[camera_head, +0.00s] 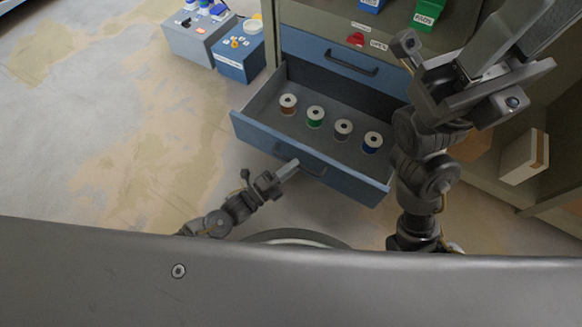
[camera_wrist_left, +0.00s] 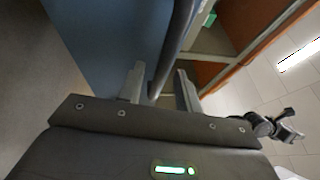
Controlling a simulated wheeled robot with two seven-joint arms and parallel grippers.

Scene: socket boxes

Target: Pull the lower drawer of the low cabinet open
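The lower drawer (camera_head: 262,135) of the low cabinet (camera_head: 425,45) stands pulled well out, its inside showing. Several spools lie in it in a row, among them a green-cored spool (camera_head: 315,117) and a blue-cored spool (camera_head: 372,142). The drawer handle (camera_head: 308,163) is on its blue front. My left gripper (camera_head: 291,168) is at the handle. In the left wrist view, the handle bar (camera_wrist_left: 178,45) passes between the spread fingers of the left gripper (camera_wrist_left: 160,82), with gaps visible beside it. My right gripper (camera_head: 525,32) is raised at the upper right, fingers apart and empty.
The upper blue drawer (camera_head: 335,60) is shut. A grey box (camera_head: 192,45) and a blue box (camera_head: 238,66) stand on the floor left of the cabinet. A white box (camera_head: 520,158) sits on the shelf at right. The floor at left is clear.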

